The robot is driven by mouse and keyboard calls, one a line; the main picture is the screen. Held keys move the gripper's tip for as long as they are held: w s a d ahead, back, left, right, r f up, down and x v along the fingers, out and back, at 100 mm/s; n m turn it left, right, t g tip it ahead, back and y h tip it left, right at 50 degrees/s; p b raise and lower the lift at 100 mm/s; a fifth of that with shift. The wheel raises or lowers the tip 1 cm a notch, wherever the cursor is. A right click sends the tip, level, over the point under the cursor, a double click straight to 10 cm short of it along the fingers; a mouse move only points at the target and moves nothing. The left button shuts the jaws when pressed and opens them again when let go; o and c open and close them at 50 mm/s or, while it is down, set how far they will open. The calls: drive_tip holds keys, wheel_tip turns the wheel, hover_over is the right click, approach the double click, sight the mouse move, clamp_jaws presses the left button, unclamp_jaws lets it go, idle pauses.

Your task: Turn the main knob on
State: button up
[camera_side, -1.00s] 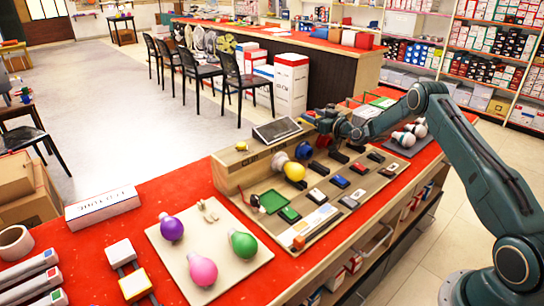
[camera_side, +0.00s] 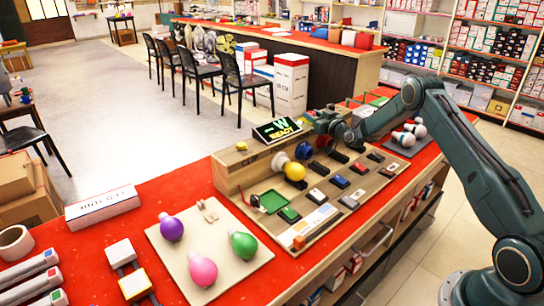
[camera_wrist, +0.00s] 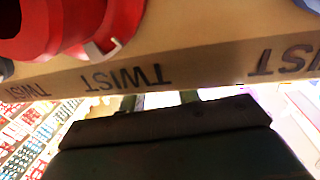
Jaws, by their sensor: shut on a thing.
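The wooden test console (camera_side: 228,170) stands on the red counter. Its small display (camera_side: 278,131) is lit with green and yellow text, including "READY". My gripper (camera_side: 318,121) is at the back right end of the console, beside the display, shut on the main knob. The knob itself is hidden by the jaws in the side view, and its angle cannot be read. In the wrist view, my dark gripper body (camera_wrist: 165,140) fills the bottom, and its fingertips are not clear. A console edge with "TWIST" lettering (camera_wrist: 125,77) runs above it.
A yellow bulb (camera_side: 295,171) sits at the console's front sockets. A red socket collar (camera_wrist: 65,28) is close in the wrist view. Purple (camera_side: 171,227), pink (camera_side: 202,269) and green (camera_side: 243,244) bulbs lie on a beige board. White bulbs (camera_side: 403,138) lie right of the console.

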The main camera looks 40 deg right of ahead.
drive_tip(key=o, duration=1)
drive_tip(key=shift+s, duration=0.1)
drive_tip(key=shift+s+a, duration=0.35)
drive_tip(key=shift+s, duration=1.9)
drive_tip(key=shift+s+a, duration=0.35)
drive_tip(key=shift+s, duration=1.9)
drive_tip(key=shift+s+a, duration=0.35)
drive_tip(key=shift+s, duration=1.9)
